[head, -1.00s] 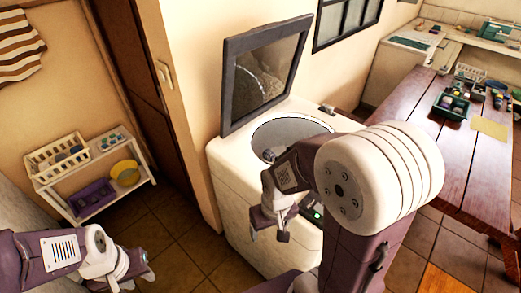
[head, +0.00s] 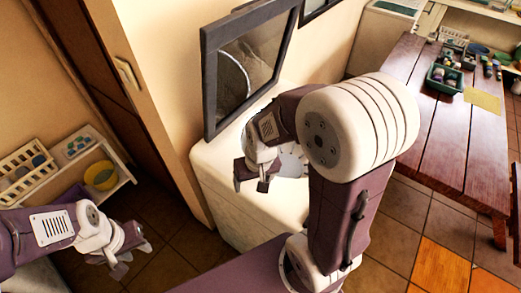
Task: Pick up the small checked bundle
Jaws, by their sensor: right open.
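I cannot make out a small checked bundle in the head view. The white top-loading washer (head: 232,205) stands in the middle with its dark-framed lid (head: 210,75) raised. My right arm covers most of its opening, so what lies inside is hidden. My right gripper (head: 252,180) is open, with nothing seen between its fingers, and appears in front of the washer's top. My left gripper (head: 132,253) is low at the left, over the tiled floor. Its fingers are seen at an angle that does not show whether they are apart.
A white shelf (head: 115,188) at the left holds a cream basket (head: 28,172) and a yellow bowl (head: 101,176). A wooden table (head: 445,125) at the right bears a green crate (head: 445,78) and a yellow sheet (head: 482,99). Tiled floor (head: 395,240) lies clear before the table.

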